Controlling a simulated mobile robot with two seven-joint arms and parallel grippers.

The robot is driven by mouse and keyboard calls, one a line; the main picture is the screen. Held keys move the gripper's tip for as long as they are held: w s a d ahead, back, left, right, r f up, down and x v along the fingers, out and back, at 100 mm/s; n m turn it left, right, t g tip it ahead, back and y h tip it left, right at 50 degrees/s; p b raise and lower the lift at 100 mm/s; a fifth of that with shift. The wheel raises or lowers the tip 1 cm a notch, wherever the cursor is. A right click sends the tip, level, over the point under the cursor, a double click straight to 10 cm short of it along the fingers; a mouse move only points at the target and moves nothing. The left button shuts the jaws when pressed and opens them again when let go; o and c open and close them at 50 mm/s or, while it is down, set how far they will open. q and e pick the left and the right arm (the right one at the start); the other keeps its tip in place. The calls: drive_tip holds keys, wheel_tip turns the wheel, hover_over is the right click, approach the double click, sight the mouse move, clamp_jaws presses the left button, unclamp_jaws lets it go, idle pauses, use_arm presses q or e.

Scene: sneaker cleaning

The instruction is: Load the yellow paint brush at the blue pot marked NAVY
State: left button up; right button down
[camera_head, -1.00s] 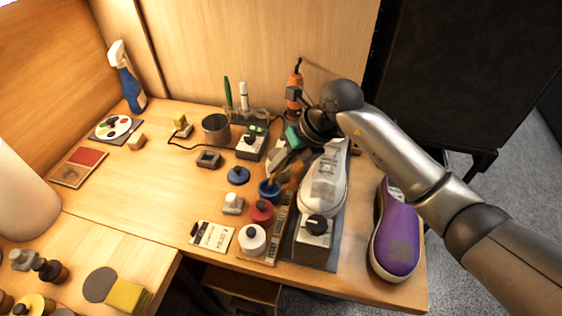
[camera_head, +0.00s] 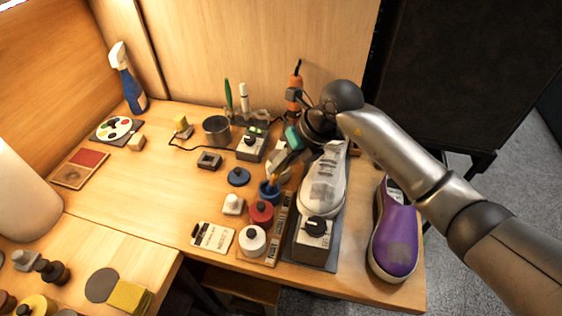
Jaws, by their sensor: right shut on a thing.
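The open blue pot (camera_head: 269,191) stands in the row of paint pots, behind the red pot; its marking is too small to read. The yellow paint brush (camera_head: 272,181) stands with its lower end inside the blue pot. My right gripper (camera_head: 284,165) is above and just behind the pot, shut on the brush; its fingertips are partly hidden by the wrist and small in the view. A loose blue lid (camera_head: 238,176) lies on the table left of the pot. My left gripper is not in view.
A red pot (camera_head: 261,212) and a white pot (camera_head: 252,239) stand in front of the blue pot. A white sneaker (camera_head: 324,184) on a stand is close to the right. The table's middle left is clear.

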drive_tip(key=shift+w+r+p, duration=0.1)
drive_tip(key=shift+r+p, duration=2.25)
drive_tip(key=shift+r, duration=0.9)
drive_tip(key=s+d+r+n+g+h, duration=0.3)
drive_tip(key=s+d+n, duration=0.3)
drive_tip(key=n, duration=1)
drive_tip(key=s+d+r+n+g+h+b, duration=0.1)
drive_tip(key=s+d+r+n+h, duration=0.4)
drive_tip(key=n, duration=1.1)
drive_tip(key=shift+s+d+r+g+h, duration=0.25)
drive_tip(key=shift+s+d+g+h, duration=0.5)
drive_tip(key=shift+s+g, duration=0.2)
